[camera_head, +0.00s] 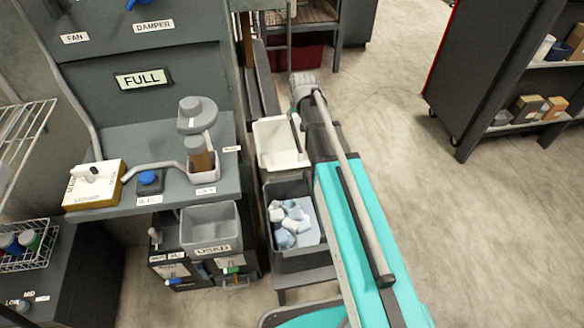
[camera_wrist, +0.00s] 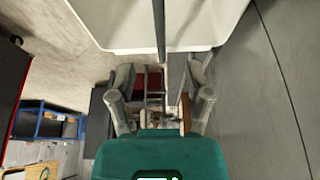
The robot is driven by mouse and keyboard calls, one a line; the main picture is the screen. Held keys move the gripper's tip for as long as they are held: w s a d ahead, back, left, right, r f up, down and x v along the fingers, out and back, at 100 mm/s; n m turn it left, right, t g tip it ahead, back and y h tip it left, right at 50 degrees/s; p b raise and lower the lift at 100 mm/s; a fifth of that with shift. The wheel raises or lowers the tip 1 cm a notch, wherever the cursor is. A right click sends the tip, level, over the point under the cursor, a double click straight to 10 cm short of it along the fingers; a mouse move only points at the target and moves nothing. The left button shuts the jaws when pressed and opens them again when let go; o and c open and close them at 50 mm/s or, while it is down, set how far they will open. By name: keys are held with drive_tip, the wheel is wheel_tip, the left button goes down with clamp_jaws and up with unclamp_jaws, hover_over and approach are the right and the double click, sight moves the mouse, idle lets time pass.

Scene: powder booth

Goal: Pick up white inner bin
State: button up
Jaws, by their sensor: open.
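The white inner bin (camera_head: 268,137) stands open at the top, just left of my arm in the head view. A thin dark bar crosses its right side. In the wrist view the white bin (camera_wrist: 110,35) fills the top of the picture, with a dark bar running down its middle. My gripper (camera_wrist: 160,78) is open, its two grey fingers wide apart with nothing seen between them. The fingertips are below the bin's edge in the wrist view; I cannot tell whether they touch it. In the head view my arm hides the gripper's fingers.
A dark bin (camera_head: 271,256) with crumpled pale cloths stands in front of the white bin. The grey bench (camera_head: 215,182) with a labelled cabinet is at left. A dark shelf unit (camera_head: 489,62) stands at right. The floor (camera_head: 470,230) at right is clear.

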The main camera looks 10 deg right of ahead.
sight(294, 130)
drive_tip(key=shift+f, duration=0.15)
drive_tip(key=b+x, duration=0.7)
drive_tip(key=shift+w+f, duration=0.15)
drive_tip(key=shift+f, duration=0.2)
drive_tip(key=shift+w+f+b, duration=0.15)
drive_tip(key=shift+f+b, duration=0.15)
drive_tip(key=shift+b, duration=0.2)
drive_tip(key=shift+b+x, duration=2.35)
drive_tip(key=shift+x, duration=0.25)
drive_tip(key=shift+w, duration=0.1)
drive_tip(key=shift+f, duration=0.2)
clamp_jaws()
